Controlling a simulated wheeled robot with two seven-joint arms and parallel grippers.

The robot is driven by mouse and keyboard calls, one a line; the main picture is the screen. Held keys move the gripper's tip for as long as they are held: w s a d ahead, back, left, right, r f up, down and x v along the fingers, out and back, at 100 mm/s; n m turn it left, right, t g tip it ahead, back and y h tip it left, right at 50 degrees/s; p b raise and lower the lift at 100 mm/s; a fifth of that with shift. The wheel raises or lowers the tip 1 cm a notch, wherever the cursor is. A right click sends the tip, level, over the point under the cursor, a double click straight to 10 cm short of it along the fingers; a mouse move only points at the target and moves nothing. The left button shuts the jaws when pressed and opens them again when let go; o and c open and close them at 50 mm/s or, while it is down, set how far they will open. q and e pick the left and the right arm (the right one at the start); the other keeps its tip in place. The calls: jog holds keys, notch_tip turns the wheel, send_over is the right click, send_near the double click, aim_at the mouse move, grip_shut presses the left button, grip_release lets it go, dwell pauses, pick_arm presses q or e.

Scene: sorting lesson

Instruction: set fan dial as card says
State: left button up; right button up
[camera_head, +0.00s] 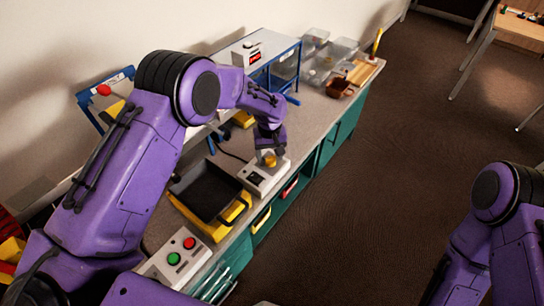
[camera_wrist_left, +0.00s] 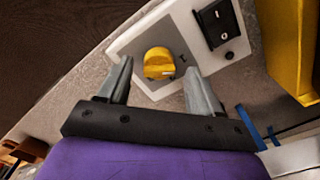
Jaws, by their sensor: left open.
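A yellow dial (camera_head: 269,160) sits on a pale control box (camera_head: 256,179) near the front edge of the counter. In the left wrist view the round dial (camera_wrist_left: 158,63) shows a dark mark on its right side. The box (camera_wrist_left: 140,42) also bears a black panel (camera_wrist_left: 216,22) and a small black button. My left gripper (camera_wrist_left: 158,72) is open, its fingers on either side of the dial in the picture. I cannot tell whether they touch it. No readable card shows. My right arm is at the lower right; its gripper is out of view.
A black tray (camera_head: 206,190) on a yellow base stands beside the box. A panel with green and red buttons (camera_head: 174,258) is nearer. A blue-framed shelf (camera_head: 284,60) bearing a white box (camera_head: 247,48) and clear bins (camera_head: 322,62) stand farther along the counter.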

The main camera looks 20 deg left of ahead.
pick_arm(q)
jog(key=shift+f, duration=0.85)
